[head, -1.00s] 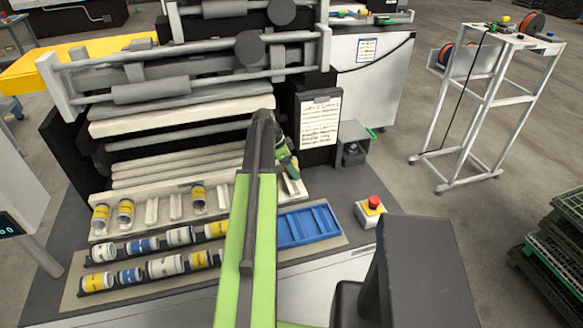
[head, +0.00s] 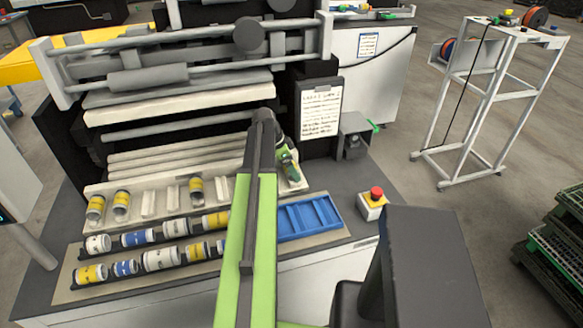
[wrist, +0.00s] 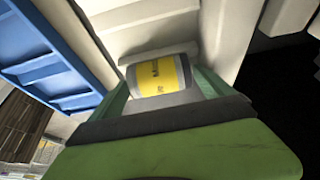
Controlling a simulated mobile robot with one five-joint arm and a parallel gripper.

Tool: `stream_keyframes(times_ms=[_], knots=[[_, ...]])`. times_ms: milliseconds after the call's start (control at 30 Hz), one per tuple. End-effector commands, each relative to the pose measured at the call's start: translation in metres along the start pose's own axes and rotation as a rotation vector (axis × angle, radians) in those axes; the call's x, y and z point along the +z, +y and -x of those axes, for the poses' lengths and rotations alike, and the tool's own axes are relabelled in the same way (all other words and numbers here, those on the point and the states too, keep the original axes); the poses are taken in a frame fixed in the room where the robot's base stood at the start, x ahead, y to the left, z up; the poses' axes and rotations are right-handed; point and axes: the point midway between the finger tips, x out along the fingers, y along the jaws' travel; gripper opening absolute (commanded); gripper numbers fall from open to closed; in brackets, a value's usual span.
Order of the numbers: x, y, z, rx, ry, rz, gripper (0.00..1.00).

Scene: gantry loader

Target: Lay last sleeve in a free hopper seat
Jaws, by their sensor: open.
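A sleeve with a yellow label (wrist: 160,74) lies between the fingers of my gripper (wrist: 163,92) in the wrist view, against the cream hopper surface. The fingers are open, one on each side of it. In the head view my gripper (head: 288,165) is at the right end of the cream hopper (head: 148,204), and my arm hides part of that row. Three other yellow-labelled sleeves sit in hopper seats, two at the left (head: 96,207) (head: 121,203) and one farther right (head: 196,191). Empty seats show between them.
Rows of white, blue and yellow sleeves (head: 160,258) lie in front of the hopper. A blue tray (head: 310,217) is to the right, and looks empty where visible. A red stop button (head: 376,193) stands beyond it. Machine rollers (head: 154,77) rise behind the hopper.

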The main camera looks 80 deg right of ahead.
Motion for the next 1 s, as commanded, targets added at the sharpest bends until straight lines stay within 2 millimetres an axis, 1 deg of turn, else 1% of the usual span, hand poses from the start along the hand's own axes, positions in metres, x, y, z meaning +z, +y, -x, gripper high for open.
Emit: stream_keyframes(times_ms=[133,267,367,800,900,1000], knots=[[-0.001,-0.002,0.004,-0.005,0.0,0.0,1.0],[-0.002,-0.002,0.018,-0.005,0.0,0.001,1.0],[-0.003,-0.001,0.037,-0.005,0.0,0.001,1.0],[-0.006,0.001,0.145,-0.003,0.0,0.001,1.0],[-0.005,0.001,0.165,-0.002,0.0,0.002,1.0],[-0.003,0.001,0.174,-0.001,0.0,0.001,1.0]])
